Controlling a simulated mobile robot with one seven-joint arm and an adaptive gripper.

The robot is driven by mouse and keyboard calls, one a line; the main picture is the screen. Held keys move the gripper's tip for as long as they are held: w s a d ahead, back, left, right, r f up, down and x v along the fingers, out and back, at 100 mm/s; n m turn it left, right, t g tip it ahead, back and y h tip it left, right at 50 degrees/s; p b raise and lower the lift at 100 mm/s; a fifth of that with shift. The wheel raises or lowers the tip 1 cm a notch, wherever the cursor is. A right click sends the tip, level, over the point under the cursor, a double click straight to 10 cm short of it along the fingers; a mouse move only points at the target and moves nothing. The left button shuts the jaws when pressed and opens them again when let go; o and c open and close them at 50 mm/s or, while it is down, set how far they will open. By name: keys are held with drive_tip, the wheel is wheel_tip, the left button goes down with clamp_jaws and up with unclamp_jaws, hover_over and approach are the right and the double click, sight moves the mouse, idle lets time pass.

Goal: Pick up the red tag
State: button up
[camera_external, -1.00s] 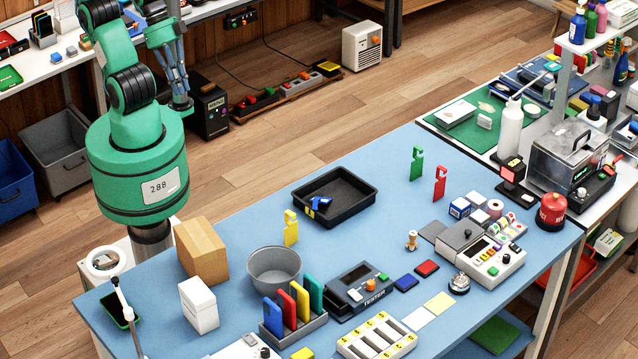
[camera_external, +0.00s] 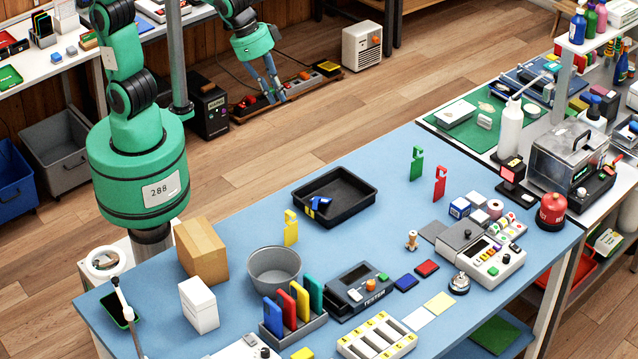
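The red tag (camera_external: 440,184) stands upright on the blue table, near its far edge and right of the middle. It has a hook-shaped cut-out at its top. A similar green tag (camera_external: 417,164) stands just behind and left of it, and a yellow tag (camera_external: 291,228) stands farther left, near the black tray. My gripper (camera_external: 276,100) hangs from my arm at the upper middle, beyond the far edge of the table and well left of the red tag. Its two fingers point down and look apart, with nothing between them.
A black tray (camera_external: 363,206) holding a small blue item lies between my gripper's side and the table middle. A grey bowl (camera_external: 275,270), a cardboard box (camera_external: 201,252) and a tester (camera_external: 361,291) stand nearer. The table around the red tag is mostly clear; small boxes (camera_external: 459,208) stand right-front.

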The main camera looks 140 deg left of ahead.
drive_tip(key=w+a+f+n+g, duration=0.1)
drive_tip(key=w+a+f+n, duration=0.1)
drive_tip(key=w+a+f, duration=0.4)
drive_tip(key=w+a+f+n+y+b, duration=0.1)
drive_tip(key=w+a+f+n, duration=0.1)
drive_tip(key=w+a, duration=0.35)
drive_tip(key=w+a+f+n+g, duration=0.1)
drive_tip(key=w+a+f+n, duration=0.2)
drive_tip(key=a, duration=0.6)
drive_tip(key=w+a+f+n+g, duration=0.1)
drive_tip(key=w+a+f+n, duration=0.1)
drive_tip(key=a+f, duration=0.8)
drive_tip(key=w+a+f+n+y+b, duration=0.1)
drive_tip(key=w+a+f+n, duration=0.1)
drive_tip(key=a+f, duration=0.9)
drive_tip(key=shift+a+g, duration=0.15)
drive_tip(key=shift+g, duration=0.25)
drive_tip(key=b+x, duration=0.1)
drive_tip(key=x, duration=0.7)
drive_tip(key=shift+a+f+b, duration=0.15)
drive_tip(key=shift+f+b, duration=0.1)
drive_tip(key=shift+b, duration=0.05)
drive_tip(key=shift+f, duration=0.1)
drive_tip(key=b, duration=0.2)
hover_over(435, 202)
drive_tip(key=shift+a+f, duration=0.1)
drive_tip(key=shift+f, duration=2.25)
